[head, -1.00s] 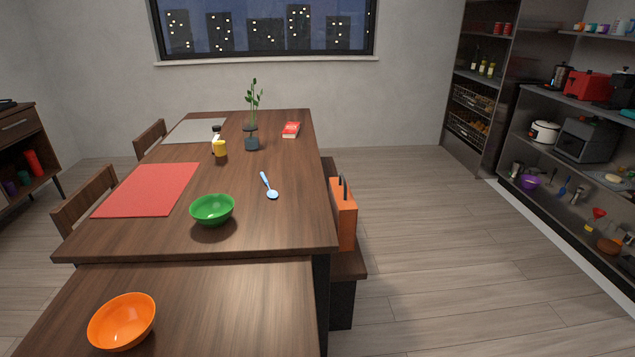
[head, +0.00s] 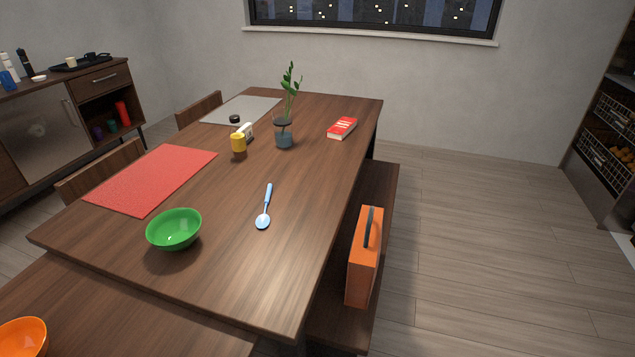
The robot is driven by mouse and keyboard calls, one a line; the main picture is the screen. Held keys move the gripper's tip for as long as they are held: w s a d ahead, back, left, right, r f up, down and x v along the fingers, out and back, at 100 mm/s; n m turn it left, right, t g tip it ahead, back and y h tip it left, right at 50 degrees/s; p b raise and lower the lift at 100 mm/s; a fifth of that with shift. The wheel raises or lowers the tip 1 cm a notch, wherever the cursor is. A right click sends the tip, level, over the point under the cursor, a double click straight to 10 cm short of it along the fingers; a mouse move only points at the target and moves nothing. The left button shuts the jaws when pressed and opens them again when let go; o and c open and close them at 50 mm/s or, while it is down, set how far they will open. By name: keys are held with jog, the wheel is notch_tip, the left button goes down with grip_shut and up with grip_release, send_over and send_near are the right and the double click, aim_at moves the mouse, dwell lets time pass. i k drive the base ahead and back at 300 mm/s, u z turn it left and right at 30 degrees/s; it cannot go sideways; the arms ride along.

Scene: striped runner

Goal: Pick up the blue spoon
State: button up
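The blue spoon (head: 265,208) lies flat on the wooden dining table (head: 240,275), right of the green bowl. Its handle points away toward the back and its round end is nearer to me. Nothing touches or covers it. My gripper is not in the head view.
An orange case (head: 364,256) stands on the bench (head: 385,195). Floor is clear at right.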

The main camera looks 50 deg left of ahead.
aim_at(263, 221)
jog(key=i, duration=1.25)
jog(key=u, duration=3.15)
jog(key=i, duration=0.5)
jog(key=z, duration=0.1)
